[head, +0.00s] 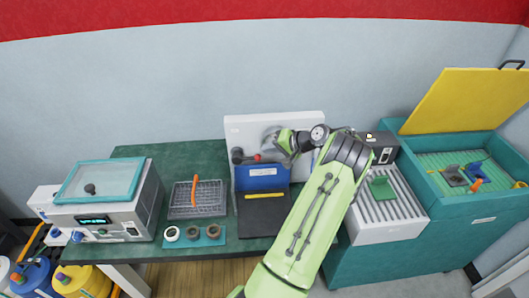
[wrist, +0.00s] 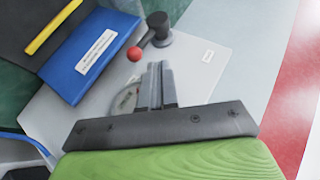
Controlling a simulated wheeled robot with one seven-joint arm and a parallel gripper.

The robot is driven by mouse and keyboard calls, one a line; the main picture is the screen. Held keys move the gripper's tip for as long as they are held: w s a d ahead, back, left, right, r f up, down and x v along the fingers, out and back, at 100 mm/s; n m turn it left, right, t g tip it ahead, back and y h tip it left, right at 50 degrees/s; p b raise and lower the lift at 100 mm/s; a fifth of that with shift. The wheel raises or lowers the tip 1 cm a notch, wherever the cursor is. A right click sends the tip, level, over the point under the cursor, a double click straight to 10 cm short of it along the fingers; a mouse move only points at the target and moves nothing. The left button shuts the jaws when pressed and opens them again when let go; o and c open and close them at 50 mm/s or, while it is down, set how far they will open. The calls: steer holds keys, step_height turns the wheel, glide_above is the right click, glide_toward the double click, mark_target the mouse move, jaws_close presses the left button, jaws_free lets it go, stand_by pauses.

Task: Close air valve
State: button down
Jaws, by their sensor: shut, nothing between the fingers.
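The air valve (wrist: 157,27) is a dark round body with a short lever ending in a red ball, mounted on a pale panel (wrist: 195,65). In the head view its red ball (head: 257,157) shows just left of my gripper, with the dark body (head: 237,155) further left. My gripper (wrist: 158,66) is shut and empty. Its fingertips point toward the panel, and in the wrist view they lie just below and right of the red ball, apparently apart from it. A round gauge-like part (wrist: 125,100) is partly hidden behind the fingers.
A blue labelled block (wrist: 92,60) and a dark plate with a yellow bar (wrist: 53,27) sit beside the panel. A white device (head: 110,200) stands at far left, a yellow-lidded teal bin (head: 470,150) at right.

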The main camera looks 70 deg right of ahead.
steer(key=v, duration=0.4)
steer(key=shift+s+d+f, duration=0.1)
steer(key=shift+s+d, duration=0.05)
steer(key=shift+s, duration=0.3)
steer(key=shift+s, duration=0.1)
